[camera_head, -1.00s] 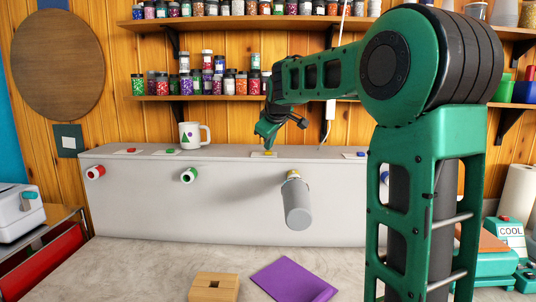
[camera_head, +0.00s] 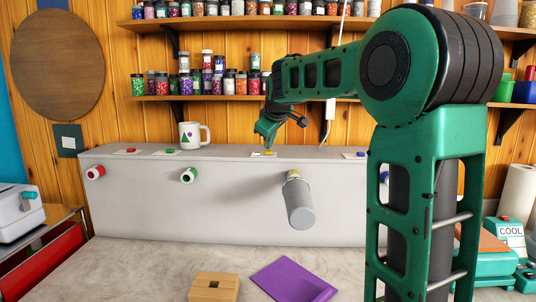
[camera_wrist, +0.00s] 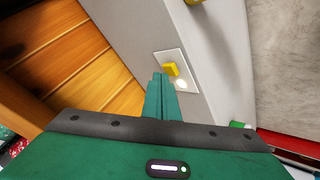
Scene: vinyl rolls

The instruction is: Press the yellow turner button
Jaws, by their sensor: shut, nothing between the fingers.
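The yellow button (camera_head: 268,154) sits on a white plate on top of the long grey box (camera_head: 190,212). It also shows in the wrist view (camera_wrist: 171,69), just beyond my fingertips. My gripper (camera_head: 267,147) points down at the button in the head view, with its fingers closed together and empty. In the wrist view the shut fingertips (camera_wrist: 160,77) are right beside the button; I cannot tell whether they touch it. A grey roll (camera_head: 299,204) hangs tilted from the yellow-ringed holder (camera_head: 293,175) on the box's front, below the button.
A red button (camera_head: 131,150), a green button (camera_head: 170,151) and a blue button (camera_head: 361,154) are on the same box top. A white mug (camera_head: 192,135) stands behind the green one. Shelves of jars (camera_head: 215,98) hang behind. A wooden block (camera_head: 214,287) and purple sheet (camera_head: 292,279) lie in front.

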